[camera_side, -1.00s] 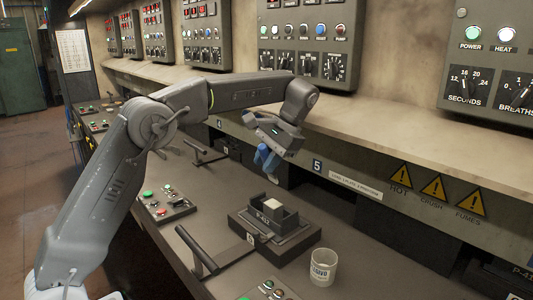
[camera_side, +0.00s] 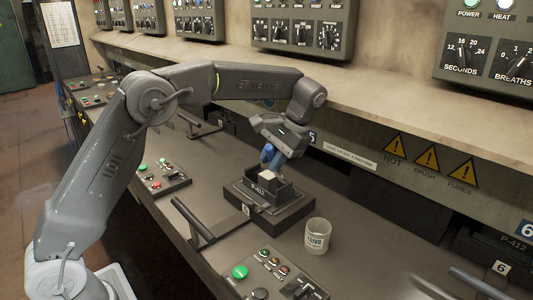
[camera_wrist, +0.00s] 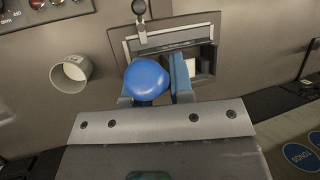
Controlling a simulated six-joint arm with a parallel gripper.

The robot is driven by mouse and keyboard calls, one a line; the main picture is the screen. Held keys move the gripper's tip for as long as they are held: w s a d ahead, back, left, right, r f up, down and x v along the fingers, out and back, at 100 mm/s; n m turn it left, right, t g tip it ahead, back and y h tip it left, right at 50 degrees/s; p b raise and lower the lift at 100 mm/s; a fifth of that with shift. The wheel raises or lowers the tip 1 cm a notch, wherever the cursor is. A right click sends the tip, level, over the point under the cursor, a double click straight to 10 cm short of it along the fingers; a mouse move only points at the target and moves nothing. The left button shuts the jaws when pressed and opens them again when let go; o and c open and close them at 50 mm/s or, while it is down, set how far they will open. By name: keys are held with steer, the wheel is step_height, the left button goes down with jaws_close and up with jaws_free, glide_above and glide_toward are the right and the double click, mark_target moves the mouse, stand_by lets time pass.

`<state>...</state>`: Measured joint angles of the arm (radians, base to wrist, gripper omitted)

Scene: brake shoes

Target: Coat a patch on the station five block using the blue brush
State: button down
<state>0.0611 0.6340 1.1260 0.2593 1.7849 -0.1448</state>
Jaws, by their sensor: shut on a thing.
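My gripper (camera_side: 273,158) is shut on the blue brush (camera_side: 267,152), just above the station five block. In the wrist view the brush's rounded blue end (camera_wrist: 147,78) sits between the fingers. In the wrist view the pale block (camera_wrist: 191,67) shows at the right end of the holder's recess, partly beside a finger. The brush's bristles are hidden, so I cannot tell whether they touch the block.
A white labelled cup (camera_side: 318,237) stands right of the holder. A lever handle (camera_side: 193,221) lies to its left. Button panels (camera_side: 267,277) sit at the front and left. A ledge with warning signs (camera_side: 427,160) runs behind.

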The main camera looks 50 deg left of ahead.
steer(key=a+r, duration=0.4)
steer(key=r, duration=0.4)
steer(key=shift+r, duration=0.25)
stand_by(0.4)
stand_by(0.4)
